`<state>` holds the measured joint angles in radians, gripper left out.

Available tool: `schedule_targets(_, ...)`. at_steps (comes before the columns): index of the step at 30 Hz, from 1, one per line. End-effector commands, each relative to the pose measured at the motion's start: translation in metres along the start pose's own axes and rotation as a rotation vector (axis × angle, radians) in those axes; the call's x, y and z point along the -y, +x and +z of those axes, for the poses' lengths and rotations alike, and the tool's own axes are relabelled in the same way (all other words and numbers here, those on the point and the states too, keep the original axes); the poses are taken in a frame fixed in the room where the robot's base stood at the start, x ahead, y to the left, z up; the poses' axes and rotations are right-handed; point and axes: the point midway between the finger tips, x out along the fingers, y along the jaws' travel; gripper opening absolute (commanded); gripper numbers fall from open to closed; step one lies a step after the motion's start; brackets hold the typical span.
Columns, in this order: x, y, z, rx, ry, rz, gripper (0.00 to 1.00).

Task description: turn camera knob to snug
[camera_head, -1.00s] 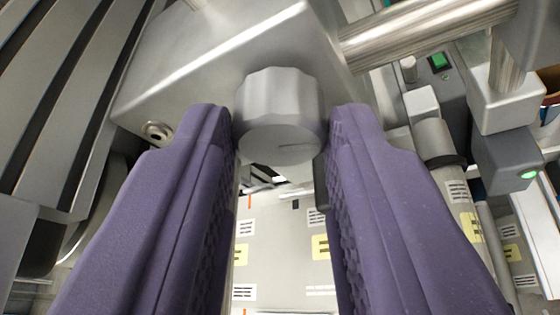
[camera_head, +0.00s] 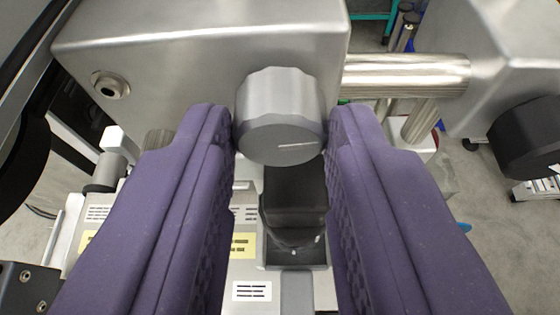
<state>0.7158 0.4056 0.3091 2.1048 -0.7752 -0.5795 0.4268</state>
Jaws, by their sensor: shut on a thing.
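The camera knob (camera_head: 279,117) is a grey, faceted metal knob on the front of a grey metal block (camera_head: 200,55). A pale line marks its round face and lies nearly level, rising slightly to the right. My gripper (camera_head: 280,125) has two purple padded fingers, one on each side of the knob. The fingertips are shut on it. The sides of the knob under the fingertips are hidden.
A metal rod (camera_head: 405,75) runs right from the block to a second grey block with a black knob (camera_head: 530,138). A recessed bolt (camera_head: 111,85) sits at the block's left. Below the knob are a black part (camera_head: 294,195) and labelled grey panels.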

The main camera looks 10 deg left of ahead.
Motion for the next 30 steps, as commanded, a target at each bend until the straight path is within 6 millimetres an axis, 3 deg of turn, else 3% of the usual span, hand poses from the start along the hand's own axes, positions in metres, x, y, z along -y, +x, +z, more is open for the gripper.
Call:
schedule_targets(9,0.0,0.0,0.001,0.003,0.0,0.001,0.01)
schedule_targets(10,0.0,0.0,0.001,0.003,0.0,0.001,0.38)
schedule_targets(12,0.0,0.0,0.001,0.002,0.0,0.001,0.54)
schedule_targets(13,0.0,0.0,0.001,0.002,0.0,0.001,0.57)
schedule_targets(23,-0.001,-0.005,-0.001,0.001,0.0,0.001,0.57)
schedule_targets(30,-0.001,-0.048,-0.003,0.002,0.0,0.003,0.57)
